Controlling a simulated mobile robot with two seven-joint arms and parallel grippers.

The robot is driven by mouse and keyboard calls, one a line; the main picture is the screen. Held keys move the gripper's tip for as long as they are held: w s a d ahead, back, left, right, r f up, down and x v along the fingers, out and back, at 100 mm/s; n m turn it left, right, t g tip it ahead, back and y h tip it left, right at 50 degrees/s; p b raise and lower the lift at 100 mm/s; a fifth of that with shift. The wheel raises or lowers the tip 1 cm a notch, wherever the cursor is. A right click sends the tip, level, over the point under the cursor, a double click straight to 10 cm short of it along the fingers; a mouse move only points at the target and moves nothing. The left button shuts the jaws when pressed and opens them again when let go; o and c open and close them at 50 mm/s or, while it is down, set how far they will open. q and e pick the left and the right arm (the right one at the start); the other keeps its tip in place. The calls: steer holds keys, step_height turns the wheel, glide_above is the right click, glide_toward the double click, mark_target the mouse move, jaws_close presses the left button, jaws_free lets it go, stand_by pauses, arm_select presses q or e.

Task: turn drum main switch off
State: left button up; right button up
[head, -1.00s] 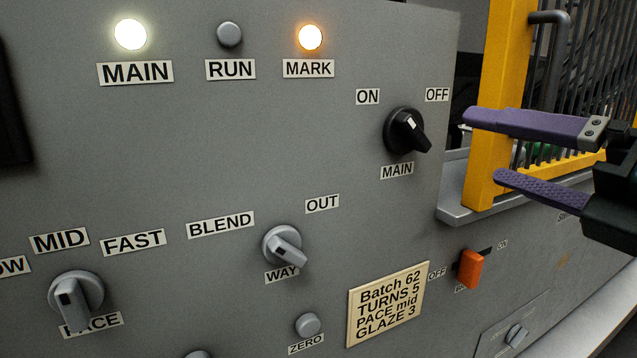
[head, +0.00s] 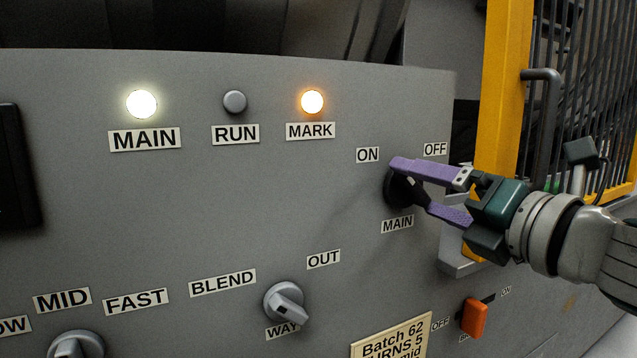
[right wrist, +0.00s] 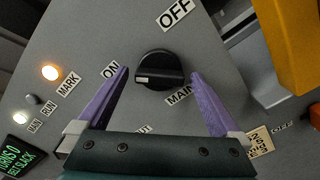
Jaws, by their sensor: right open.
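The black MAIN switch knob (head: 392,188) is on the upper right of the grey panel, with ON at its upper left and OFF at its upper right. In the right wrist view the knob (right wrist: 160,68) shows its white mark at the end towards the ON label (right wrist: 111,68). My right gripper (head: 413,187) is open, with its purple fingers at the knob and partly hiding it. In the wrist view the fingers stand on either side of the knob, with gaps visible. My left gripper is not in view.
The MAIN lamp (head: 142,103) glows white, the MARK lamp (head: 312,101) glows orange and the RUN lamp (head: 235,101) is dark. The grey WAY knob (head: 286,301) is below. A yellow guard frame (head: 503,90) and an orange switch (head: 473,317) are at the right.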

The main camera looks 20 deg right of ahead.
steer(key=shift+c, duration=0.4)
steer(key=c, duration=1.2)
steer(key=shift+o, duration=0.2)
